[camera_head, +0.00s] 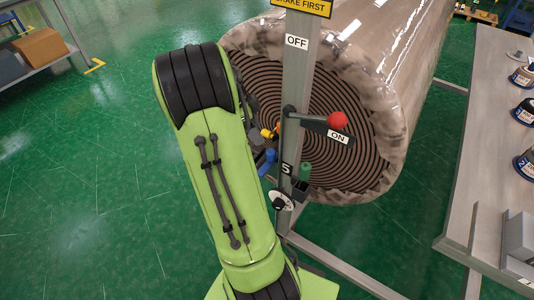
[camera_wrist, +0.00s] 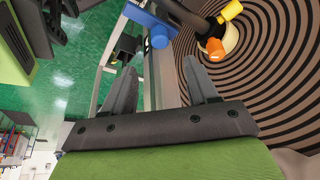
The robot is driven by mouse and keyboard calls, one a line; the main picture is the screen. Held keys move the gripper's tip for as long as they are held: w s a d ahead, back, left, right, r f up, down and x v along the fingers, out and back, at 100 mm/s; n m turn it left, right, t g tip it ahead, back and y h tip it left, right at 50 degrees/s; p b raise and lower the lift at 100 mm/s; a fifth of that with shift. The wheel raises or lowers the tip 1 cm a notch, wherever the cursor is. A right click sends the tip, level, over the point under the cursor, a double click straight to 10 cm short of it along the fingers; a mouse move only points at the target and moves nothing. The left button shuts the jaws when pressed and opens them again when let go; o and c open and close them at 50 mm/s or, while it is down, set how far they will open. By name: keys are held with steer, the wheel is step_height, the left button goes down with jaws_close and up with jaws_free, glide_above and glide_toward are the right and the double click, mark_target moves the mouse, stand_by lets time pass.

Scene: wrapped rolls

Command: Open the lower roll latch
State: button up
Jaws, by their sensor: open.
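A wrapped roll (camera_head: 345,170) with a spiral-striped end stands behind a grey post (camera_head: 296,75). At the post, a blue handle (camera_head: 265,162) sits below an orange-yellow knob (camera_head: 268,133); I cannot tell for certain which part is the lower latch. In the wrist view, the blue handle (camera_wrist: 160,36) lies just beyond the fingertips, and the orange knob (camera_wrist: 215,47) is to its right by the roll's centre.
A red-knobbed lever (camera_head: 337,119) points right beside the ON label (camera_head: 339,137); OFF (camera_head: 297,42) is higher on the post. A green knob (camera_head: 305,171) and a dial (camera_head: 282,201) sit lower.

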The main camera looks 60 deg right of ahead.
mark_target(270, 152)
steer(key=b+x, duration=0.3)
steer(key=x, duration=0.8)
steer(key=shift+w+a, duration=0.1)
jaws_close()
